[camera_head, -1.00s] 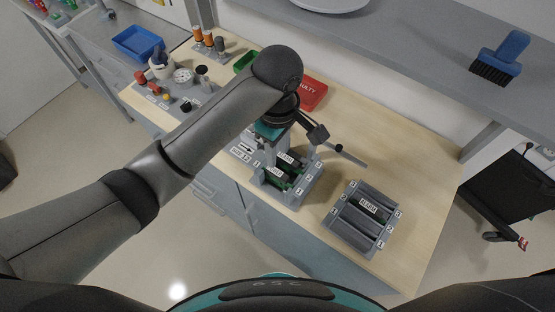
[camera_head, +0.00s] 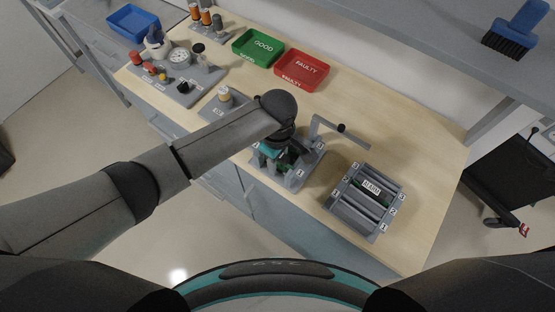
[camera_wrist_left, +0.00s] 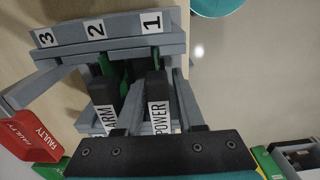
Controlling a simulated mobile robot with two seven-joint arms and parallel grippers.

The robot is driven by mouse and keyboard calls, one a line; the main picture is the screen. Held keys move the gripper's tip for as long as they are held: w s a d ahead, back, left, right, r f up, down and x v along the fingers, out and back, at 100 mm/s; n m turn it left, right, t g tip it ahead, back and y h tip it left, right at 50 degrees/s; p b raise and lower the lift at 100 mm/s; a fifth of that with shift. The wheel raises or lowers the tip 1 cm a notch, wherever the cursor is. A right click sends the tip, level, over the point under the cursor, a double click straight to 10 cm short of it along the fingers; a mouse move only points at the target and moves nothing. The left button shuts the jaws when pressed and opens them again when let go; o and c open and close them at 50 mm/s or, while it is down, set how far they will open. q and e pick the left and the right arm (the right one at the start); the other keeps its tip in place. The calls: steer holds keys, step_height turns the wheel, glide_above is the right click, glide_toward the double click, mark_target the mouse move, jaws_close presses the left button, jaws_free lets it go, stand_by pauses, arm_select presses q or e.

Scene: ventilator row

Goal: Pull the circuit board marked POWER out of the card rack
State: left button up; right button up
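The circuit board marked POWER (camera_wrist_left: 157,92) stands in slot 1 of the grey card rack (camera_wrist_left: 110,32) in the left wrist view, its black, white-labelled handle facing up. A board labelled ALARM, its label partly hidden (camera_wrist_left: 104,97), stands beside it in slot 2. In the head view this rack (camera_head: 300,176) is largely covered by my left arm. My left gripper (camera_head: 272,158) is low over the rack; in the wrist view its two grey fingers (camera_wrist_left: 160,130) stand apart on either side of the POWER handle. Contact cannot be told. My right gripper is out of view.
A second grey rack (camera_head: 345,211) with an ALARM board (camera_head: 371,187) stands to the right. A grey post with an arm (camera_head: 340,128) stands behind the first rack. Green GOOD (camera_head: 258,47) and red FAULTY (camera_head: 302,70) trays lie farther back. Bench at the right is clear.

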arm_select(q)
steer(key=shift+c, duration=0.3)
jaws_close()
stand_by(0.5)
steer(key=shift+r, duration=0.1)
stand_by(0.4)
step_height(320, 180, up, 6)
steer(key=p, duration=0.7)
steer(key=shift+r+p, duration=1.05)
steer(key=shift+r, duration=0.1)
